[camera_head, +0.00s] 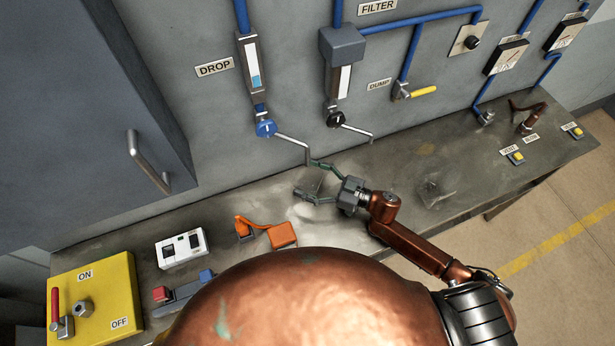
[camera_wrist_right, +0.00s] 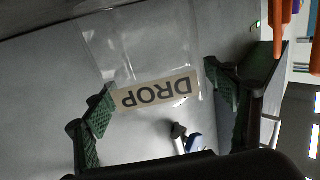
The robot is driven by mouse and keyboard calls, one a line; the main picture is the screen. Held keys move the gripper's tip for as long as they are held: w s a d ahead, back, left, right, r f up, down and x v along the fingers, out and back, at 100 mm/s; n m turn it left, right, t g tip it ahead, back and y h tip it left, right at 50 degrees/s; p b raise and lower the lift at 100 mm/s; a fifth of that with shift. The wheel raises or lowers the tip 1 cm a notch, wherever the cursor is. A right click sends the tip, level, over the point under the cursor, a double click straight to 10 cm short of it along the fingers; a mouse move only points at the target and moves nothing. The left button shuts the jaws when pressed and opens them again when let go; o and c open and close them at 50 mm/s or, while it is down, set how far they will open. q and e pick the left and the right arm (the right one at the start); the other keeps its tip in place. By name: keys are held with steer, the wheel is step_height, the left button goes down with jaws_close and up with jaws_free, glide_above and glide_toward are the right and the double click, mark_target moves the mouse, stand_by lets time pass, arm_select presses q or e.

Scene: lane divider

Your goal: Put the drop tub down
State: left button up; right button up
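The drop tub (camera_head: 317,182) is a clear, see-through tub at the bench near the end of the drop spout (camera_head: 294,142). It is hard to make out in the head view. My right gripper (camera_head: 306,177) has its two green-padded fingers on either side of it. In the right wrist view, the tub (camera_wrist_right: 125,45) shows its DROP label (camera_wrist_right: 157,92) upside down between the fingertips (camera_wrist_right: 158,83), which appear to press on its sides. Whether its base touches the bench cannot be told. My left gripper is not in view.
Another clear tub (camera_head: 435,188) stands on the bench (camera_head: 385,160) to the right. An orange clip-like part (camera_head: 282,235), a white box (camera_head: 182,249) and a yellow ON/OFF box (camera_head: 95,300) are at left. Valves and spouts hang on the wall behind. Bench between the tubs is clear.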

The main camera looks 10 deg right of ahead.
steer(key=shift+d+r, duration=0.1)
steer(key=shift+r, duration=0.1)
steer(key=b+v, duration=0.1)
steer(key=v, duration=1.1)
steer(key=shift+c, duration=0.4)
